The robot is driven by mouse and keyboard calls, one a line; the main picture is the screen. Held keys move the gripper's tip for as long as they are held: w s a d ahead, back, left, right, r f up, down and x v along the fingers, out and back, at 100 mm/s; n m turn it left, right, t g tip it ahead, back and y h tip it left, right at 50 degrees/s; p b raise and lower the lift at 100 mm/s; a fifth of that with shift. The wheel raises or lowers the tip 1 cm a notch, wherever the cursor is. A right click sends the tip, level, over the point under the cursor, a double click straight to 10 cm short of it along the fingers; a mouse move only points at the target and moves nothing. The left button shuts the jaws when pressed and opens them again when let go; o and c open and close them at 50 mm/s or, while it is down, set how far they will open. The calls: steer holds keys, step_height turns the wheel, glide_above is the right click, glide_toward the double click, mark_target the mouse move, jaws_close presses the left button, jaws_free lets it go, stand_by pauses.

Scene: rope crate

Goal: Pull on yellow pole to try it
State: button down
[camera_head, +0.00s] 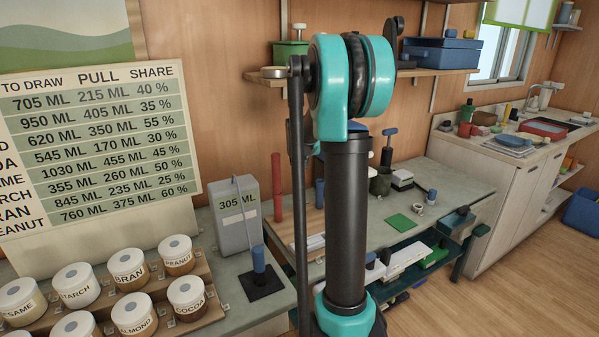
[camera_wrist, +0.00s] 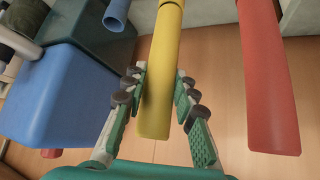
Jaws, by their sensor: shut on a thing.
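The yellow pole (camera_wrist: 163,65) hangs down the middle of the wrist view, its rounded end towards the bottom. My gripper (camera_wrist: 160,84) has its two green and grey fingers on either side of the pole and is shut on it. The pole's free end extends past the fingertips towards my palm. In the head view my arm stands in front, and neither the yellow pole nor my gripper can be made out there.
In the wrist view a red pole (camera_wrist: 268,80) is close on the right, a blue box (camera_wrist: 78,92) on the left, and a blue tube (camera_wrist: 117,12) above.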

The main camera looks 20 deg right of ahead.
steer(key=c, duration=1.1)
jaws_free()
steer(key=v, duration=1.2)
steer(key=s+a+f+n+g+y, duration=0.1)
steer(key=s+a+f, duration=0.3)
steer(key=s+f, duration=0.4)
steer(key=s+a+f+n+g, duration=0.1)
steer(key=s+a+f, duration=0.2)
steer(key=s+f, duration=0.5)
steer(key=s+a+f+n+g+y, duration=0.1)
steer(key=s+a+f, duration=0.3)
steer(key=s, duration=1.2)
steer(key=shift+s+a+f+n+y, duration=0.1)
steer(key=shift+s+f+n, duration=0.05)
steer(key=shift+f, duration=0.5)
steer(key=shift+s+a+f+n+y, duration=0.1)
steer(key=shift+f, duration=0.55)
steer(key=shift+s+a+f+n+y, duration=0.1)
steer(key=shift+s+f+n, duration=0.05)
steer(key=shift+f, duration=0.55)
